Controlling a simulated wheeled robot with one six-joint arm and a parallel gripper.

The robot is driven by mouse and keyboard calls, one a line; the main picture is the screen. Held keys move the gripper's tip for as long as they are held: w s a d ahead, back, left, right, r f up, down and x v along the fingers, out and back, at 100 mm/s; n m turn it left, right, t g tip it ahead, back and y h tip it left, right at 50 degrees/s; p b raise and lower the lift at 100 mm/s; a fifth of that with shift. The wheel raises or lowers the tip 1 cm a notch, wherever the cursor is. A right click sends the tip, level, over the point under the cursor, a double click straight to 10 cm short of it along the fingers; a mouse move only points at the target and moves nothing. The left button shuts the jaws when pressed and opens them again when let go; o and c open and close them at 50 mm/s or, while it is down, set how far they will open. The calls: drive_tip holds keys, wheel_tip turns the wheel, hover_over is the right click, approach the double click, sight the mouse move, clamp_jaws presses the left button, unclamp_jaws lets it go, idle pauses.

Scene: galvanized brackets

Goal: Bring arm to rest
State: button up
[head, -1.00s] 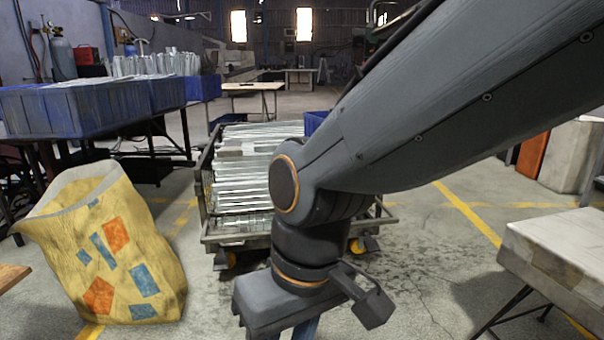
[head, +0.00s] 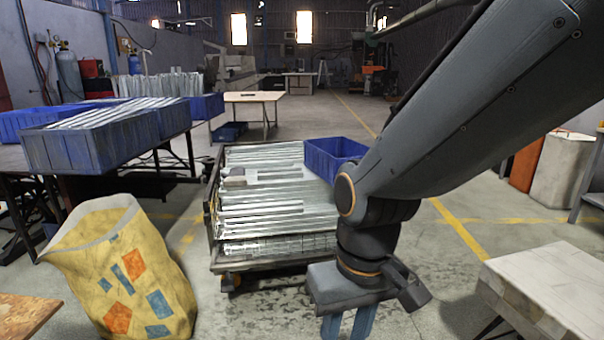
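My gripper (head: 346,326) hangs down at the bottom of the head view, right of centre, below my dark grey arm. Two blue fingers show under its body with a gap between them. The fingertips are cut off by the lower picture edge, and no held thing is visible. The gripper appears in front of a low metal cart (head: 212,207) stacked with galvanized brackets (head: 265,195). The arm hides part of the cart's right side and the floor behind it.
A yellow patterned bag (head: 128,272) stands open at lower left. Blue bins (head: 90,149) of metal parts stand on a dark table behind it. Another blue bin (head: 333,157) is by the cart. A pale table (head: 560,290) is at lower right.

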drive_tip(key=s+d+r+m+p, duration=0.1)
drive_tip(key=d+r+p, duration=0.5)
drive_tip(key=r+p, duration=0.2)
drive_tip(key=s+d+r+m+h+p, duration=0.1)
drive_tip(key=d+r+m+p, duration=0.1)
drive_tip(key=d+r+p, duration=0.5)
drive_tip(key=r+p, duration=0.1)
drive_tip(key=p, duration=0.4)
drive_tip(key=shift+s+r+m, duration=0.15)
drive_tip(key=shift+m, duration=0.15)
